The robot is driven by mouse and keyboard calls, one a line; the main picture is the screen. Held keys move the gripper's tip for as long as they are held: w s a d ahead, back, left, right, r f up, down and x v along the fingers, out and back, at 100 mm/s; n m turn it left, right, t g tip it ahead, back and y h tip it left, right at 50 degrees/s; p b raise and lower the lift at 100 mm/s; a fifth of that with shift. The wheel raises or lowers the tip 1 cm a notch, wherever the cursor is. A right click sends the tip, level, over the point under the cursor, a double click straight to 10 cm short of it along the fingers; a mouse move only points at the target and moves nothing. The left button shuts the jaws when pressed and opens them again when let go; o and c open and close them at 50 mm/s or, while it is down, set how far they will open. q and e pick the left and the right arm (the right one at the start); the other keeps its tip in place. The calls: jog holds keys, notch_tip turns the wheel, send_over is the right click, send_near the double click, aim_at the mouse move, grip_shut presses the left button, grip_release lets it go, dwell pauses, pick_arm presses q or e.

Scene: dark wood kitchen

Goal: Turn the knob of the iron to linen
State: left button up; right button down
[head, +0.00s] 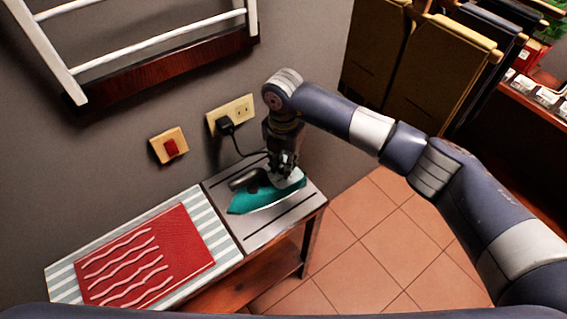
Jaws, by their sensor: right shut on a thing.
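A teal iron (262,199) with a dark handle lies on the grey metal plate at the right end of a low bench, its tip pointing left. My right gripper (284,172) reaches down from above at the iron's rear end, on the right. Its fingers are closed on a part of the iron there. The fingers hide the exact spot, and I cannot make out the knob or its linen mark. My left gripper is out of view.
The bench (223,247) also carries a striped cloth and a red cloth (160,245) with wavy lines. A black plug sits in the wall outlet (236,112), with a cord running down. A red switch (170,147) is beside it. Folded chairs (430,70) stand at the back right. Tiled floor is free.

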jog(key=m, duration=0.4)
jog(key=shift+m, duration=0.3)
jog(key=shift+r+m, duration=0.1)
jog(key=shift+m, duration=1.5)
jog(key=c, duration=1.4)
grip_release()
notch_tip(320, 180, up, 12)
